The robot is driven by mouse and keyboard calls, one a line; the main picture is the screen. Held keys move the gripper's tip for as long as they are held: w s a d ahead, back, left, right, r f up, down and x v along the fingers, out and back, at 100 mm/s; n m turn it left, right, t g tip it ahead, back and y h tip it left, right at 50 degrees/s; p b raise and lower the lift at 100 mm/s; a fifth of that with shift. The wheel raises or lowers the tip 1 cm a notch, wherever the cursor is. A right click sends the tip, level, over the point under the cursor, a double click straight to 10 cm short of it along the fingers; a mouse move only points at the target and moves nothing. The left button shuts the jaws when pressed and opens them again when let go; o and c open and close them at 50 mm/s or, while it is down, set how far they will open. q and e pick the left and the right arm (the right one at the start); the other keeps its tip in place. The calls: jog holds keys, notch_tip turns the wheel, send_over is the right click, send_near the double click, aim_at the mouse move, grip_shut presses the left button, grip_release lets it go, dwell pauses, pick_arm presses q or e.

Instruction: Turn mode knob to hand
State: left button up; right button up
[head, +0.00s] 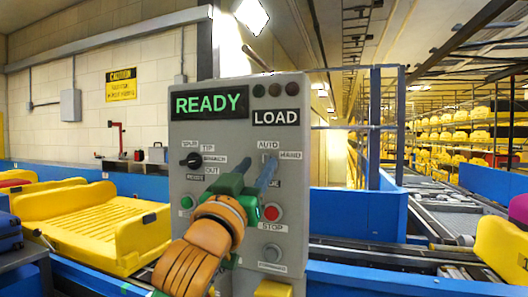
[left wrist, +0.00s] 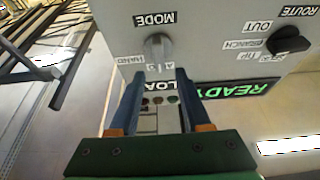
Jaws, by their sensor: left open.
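The mode knob (left wrist: 158,46) is a light grey knob on the grey control panel (head: 180,240). It shows in the left wrist view under the MODE label (left wrist: 155,19), with the HAND label (left wrist: 129,60) beside it and the AUTO label (left wrist: 168,68) partly hidden by a finger. In the head view the knob is mostly hidden behind a finger. My left gripper (head: 256,164) is open in front of the panel. In the wrist view its two blue fingertips (left wrist: 159,74) are spread, just short of the knob. I cannot tell exactly where the knob points. My right gripper is not in view.
The panel also has a black route knob (head: 191,159), a green button (head: 187,202), a red stop button (head: 271,213) and a lower grey button (head: 272,252). Yellow trays (head: 105,235) stand on the conveyor at left.

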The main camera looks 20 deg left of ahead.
aim_at(264, 159)
pick_arm(q)
jog(key=p+x, duration=0.1)
jog(key=x, duration=0.2)
jog(key=shift+w, duration=0.15)
jog(key=shift+w+f, duration=0.1)
jog(key=shift+w, duration=0.15)
jog(key=shift+s, duration=0.15)
grip_shut()
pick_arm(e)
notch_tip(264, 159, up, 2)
